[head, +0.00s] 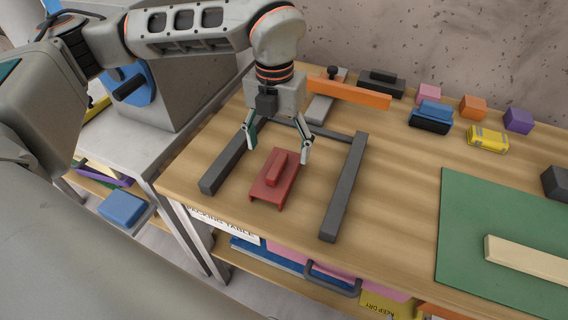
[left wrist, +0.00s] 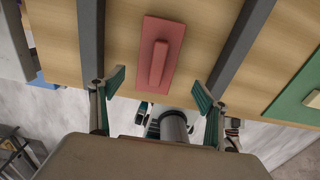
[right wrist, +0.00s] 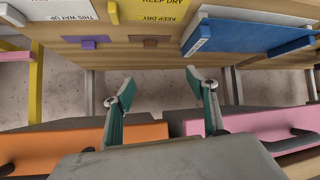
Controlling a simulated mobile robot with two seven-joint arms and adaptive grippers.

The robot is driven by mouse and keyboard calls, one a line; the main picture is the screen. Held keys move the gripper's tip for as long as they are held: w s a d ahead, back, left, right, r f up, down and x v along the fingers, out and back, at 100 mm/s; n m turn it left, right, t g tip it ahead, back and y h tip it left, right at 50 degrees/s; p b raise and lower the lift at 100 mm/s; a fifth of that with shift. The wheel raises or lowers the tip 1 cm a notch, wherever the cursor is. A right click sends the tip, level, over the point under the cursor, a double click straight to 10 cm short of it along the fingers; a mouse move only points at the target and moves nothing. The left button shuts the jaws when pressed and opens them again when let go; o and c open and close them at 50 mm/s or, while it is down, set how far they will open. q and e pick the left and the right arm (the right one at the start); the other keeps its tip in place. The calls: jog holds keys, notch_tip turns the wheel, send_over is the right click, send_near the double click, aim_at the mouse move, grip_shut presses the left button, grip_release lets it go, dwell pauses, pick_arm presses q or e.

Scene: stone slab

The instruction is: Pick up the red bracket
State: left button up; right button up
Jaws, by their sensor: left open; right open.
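The red bracket (head: 273,182) lies on the wooden table, between two dark grey bars of a frame. It is a flat plate with a raised block along its middle. My left gripper (head: 279,150) is open and empty, above the bracket's far end in the head view. In the left wrist view the bracket (left wrist: 160,55) lies beyond the open fingertips (left wrist: 159,82), roughly centred between them and apart from both. My right gripper (right wrist: 161,88) is open and empty in the right wrist view, facing the shelf area with boxes; it is not seen in the head view.
The dark grey frame's left bar (head: 222,166) and right bar (head: 344,190) flank the bracket. An orange bar (head: 348,93) stands behind. A green mat (head: 490,215) with a pale wooden bar (head: 530,260) is at right. Several small blocks line the back. Bare table lies between frame and mat.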

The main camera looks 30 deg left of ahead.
aim_at(277, 164)
pick_arm(q)
jog(key=shift+w+a, duration=0.25)
jog(key=shift+a, duration=0.1)
jog(key=shift+f, duration=0.25)
notch_tip(277, 164, down, 7)
jog(key=shift+s+d+r, duration=0.1)
jog(key=shift+d, duration=0.05)
jog(key=c, duration=1.2)
